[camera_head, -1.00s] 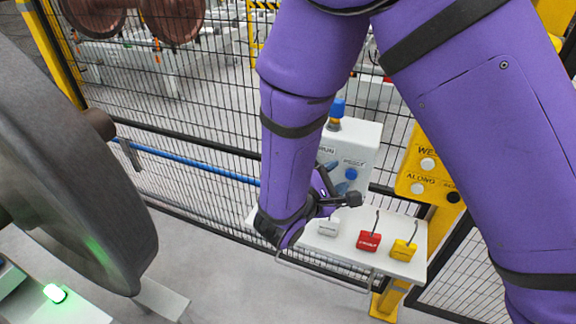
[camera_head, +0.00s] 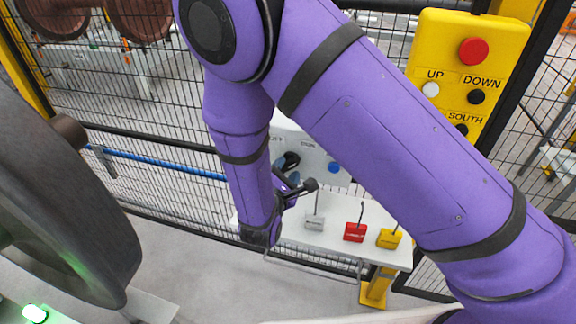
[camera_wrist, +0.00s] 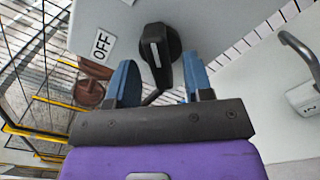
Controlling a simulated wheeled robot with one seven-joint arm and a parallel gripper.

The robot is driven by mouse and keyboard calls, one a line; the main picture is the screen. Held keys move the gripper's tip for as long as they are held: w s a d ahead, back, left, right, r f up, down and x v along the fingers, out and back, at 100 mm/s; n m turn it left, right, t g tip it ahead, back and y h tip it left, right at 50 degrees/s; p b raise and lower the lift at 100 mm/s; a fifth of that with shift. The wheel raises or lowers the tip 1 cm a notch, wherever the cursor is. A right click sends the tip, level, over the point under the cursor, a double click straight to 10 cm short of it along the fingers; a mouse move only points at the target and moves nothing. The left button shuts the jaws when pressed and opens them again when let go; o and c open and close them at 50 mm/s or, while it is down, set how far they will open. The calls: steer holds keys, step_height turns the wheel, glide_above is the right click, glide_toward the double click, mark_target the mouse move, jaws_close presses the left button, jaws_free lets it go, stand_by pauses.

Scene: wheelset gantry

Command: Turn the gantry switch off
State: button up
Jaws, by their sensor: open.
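The gantry switch is a black rotary knob (camera_wrist: 160,55) with a white stripe on a pale panel (camera_wrist: 205,22), next to an "OFF" label (camera_wrist: 103,44), in the wrist view. In the head view the knob (camera_head: 290,160) shows on the white box (camera_head: 318,150), partly behind my arm. My gripper (camera_wrist: 163,83) has blue fingers, open, with the knob between and just beyond them. Whether a finger touches the knob is unclear. In the head view the gripper (camera_head: 287,182) is mostly hidden by my wrist.
A white shelf (camera_head: 338,237) holds grey, red (camera_head: 354,232) and yellow (camera_head: 389,238) padlocks below the box. A yellow pendant (camera_head: 465,80) with buttons is at upper right. Mesh fence (camera_head: 160,100) stands behind; a large wheel (camera_head: 55,200) is at left.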

steer(key=shift+x, duration=1.15)
steer(key=c, duration=0.7)
steer(key=shift+o, duration=0.2)
